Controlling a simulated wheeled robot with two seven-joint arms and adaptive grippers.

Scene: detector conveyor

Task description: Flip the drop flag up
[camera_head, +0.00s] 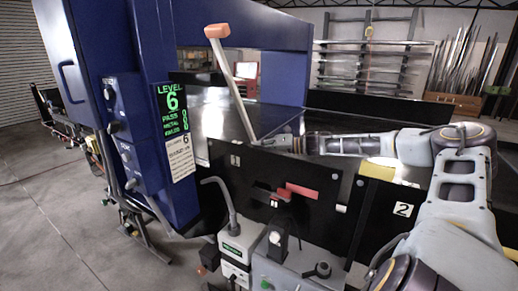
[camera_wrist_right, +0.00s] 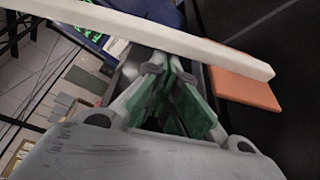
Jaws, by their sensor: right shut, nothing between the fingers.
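The drop flag (camera_head: 236,90) is a long pale bar with an orange block (camera_head: 217,31) at its top. It stands raised, leaning to the left, above the dark conveyor side. My right gripper (camera_head: 272,143) reaches in from the right, beside the bar's lower end, shut and empty. In the right wrist view a pale bar (camera_wrist_right: 150,30) crosses just beyond the shut fingertips (camera_wrist_right: 162,62), with an orange block (camera_wrist_right: 245,88) by its right end. I cannot tell whether the fingers touch the bar. My left gripper is out of view.
A blue detector housing (camera_head: 170,60) with a green lit panel (camera_head: 171,108) stands on the left. A red piece (camera_head: 301,191) and a grey control box (camera_head: 280,262) are on the front below the gripper. The floor at left is open.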

